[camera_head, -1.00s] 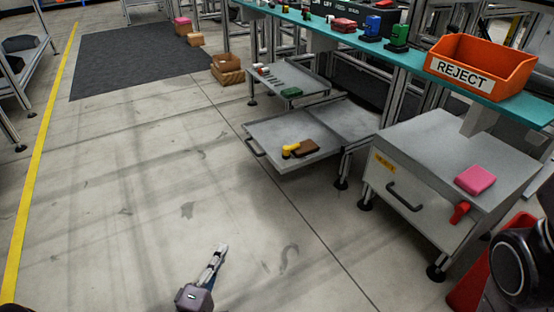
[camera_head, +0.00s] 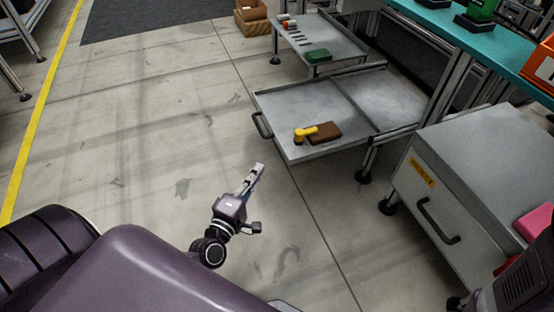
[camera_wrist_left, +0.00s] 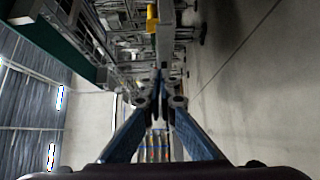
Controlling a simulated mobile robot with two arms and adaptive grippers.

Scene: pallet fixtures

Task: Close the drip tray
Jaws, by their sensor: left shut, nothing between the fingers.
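The drip tray (camera_head: 315,105) is a flat grey metal tray, pulled out from under the bench, with a dark handle (camera_head: 262,126) on its front edge. A yellow tool (camera_head: 318,131) and a brown block (camera_head: 325,132) lie on it. My left gripper (camera_head: 259,170) is shut and empty, in front of the tray and apart from it, below the handle in the head view. In the left wrist view its fingers (camera_wrist_left: 160,78) meet, with a blurred yellow thing (camera_wrist_left: 152,18) beyond them. My right gripper is out of view.
A shelf (camera_head: 318,38) with a green block (camera_head: 318,56) stands behind the tray. A grey cabinet (camera_head: 440,205) with a handle is right of it. The floor in front is clear.

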